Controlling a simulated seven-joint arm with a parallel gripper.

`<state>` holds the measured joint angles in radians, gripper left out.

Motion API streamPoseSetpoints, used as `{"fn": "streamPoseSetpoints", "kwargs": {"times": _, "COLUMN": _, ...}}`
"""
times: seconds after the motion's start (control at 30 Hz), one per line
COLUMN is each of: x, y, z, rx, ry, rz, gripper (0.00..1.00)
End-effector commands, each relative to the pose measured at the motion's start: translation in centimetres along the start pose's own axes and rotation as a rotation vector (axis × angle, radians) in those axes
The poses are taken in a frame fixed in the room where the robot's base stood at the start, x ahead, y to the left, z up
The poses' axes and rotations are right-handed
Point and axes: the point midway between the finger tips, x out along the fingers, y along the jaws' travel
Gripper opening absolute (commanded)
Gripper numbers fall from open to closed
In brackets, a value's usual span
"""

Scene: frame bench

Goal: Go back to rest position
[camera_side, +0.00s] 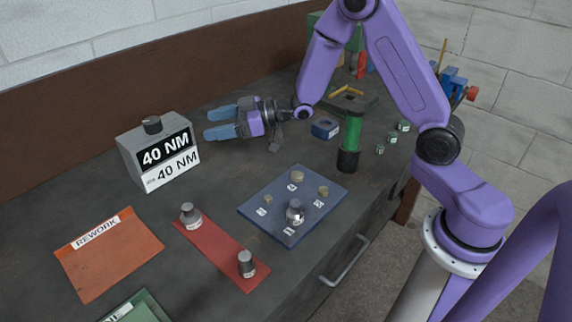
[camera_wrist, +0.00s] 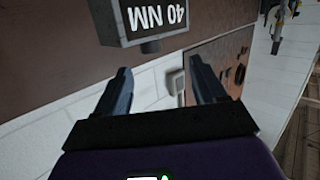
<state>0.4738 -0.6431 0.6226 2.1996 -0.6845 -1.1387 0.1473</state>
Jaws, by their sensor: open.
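My purple arm reaches over the bench in the side view. My gripper (camera_side: 222,122) points left, held level above the back part of the bench, to the right of the grey 40 NM box. Its two blue fingers are apart with nothing between them. In the wrist view my gripper (camera_wrist: 158,90) also shows open and empty, with the wall and the brown backboard beyond the fingers.
The 40 NM box (camera_side: 150,168) stands at the back left. A blue tray (camera_side: 265,190) holds several small pieces. A red strip (camera_side: 215,250) carries two metal weights. An orange REWORK mat (camera_side: 100,270) lies front left. A green cylinder (camera_side: 352,133) stands upright near my arm.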

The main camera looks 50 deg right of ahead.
Motion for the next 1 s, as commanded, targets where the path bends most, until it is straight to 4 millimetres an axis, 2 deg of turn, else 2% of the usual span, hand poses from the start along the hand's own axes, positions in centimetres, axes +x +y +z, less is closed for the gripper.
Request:
{"fn": "streamPoseSetpoints", "kwargs": {"times": 0.13, "x": -0.4, "y": -3.1, "z": -0.3, "rx": -0.049, "ry": -0.172, "rz": 0.007, "gripper": 0.70}}
{"fn": "streamPoseSetpoints", "kwargs": {"times": 0.27, "x": -2.0, "y": -5.8, "z": -0.1, "rx": -0.078, "ry": -0.327, "rz": 0.015, "gripper": 0.70}}
{"fn": "streamPoseSetpoints", "kwargs": {"times": 0.47, "x": -6.3, "y": -10.3, "z": 0.5, "rx": -0.107, "ry": -0.562, "rz": 0.006, "gripper": 0.70}}
{"fn": "streamPoseSetpoints", "kwargs": {"times": 0.67, "x": -12.8, "y": -14.9, "z": 1.4, "rx": -0.125, "ry": -0.802, "rz": -0.035, "gripper": 0.70}}
{"fn": "streamPoseSetpoints", "kwargs": {"times": 0.8, "x": -18.6, "y": -18.0, "z": 2.1, "rx": -0.140, "ry": -0.973, "rz": -0.088, "gripper": 0.70}}
{"fn": "streamPoseSetpoints", "kwargs": {"times": 1.0, "x": -26.9, "y": -21.2, "z": 2.9, "rx": -0.171, "ry": -1.197, "rz": -0.184, "gripper": 0.70}}
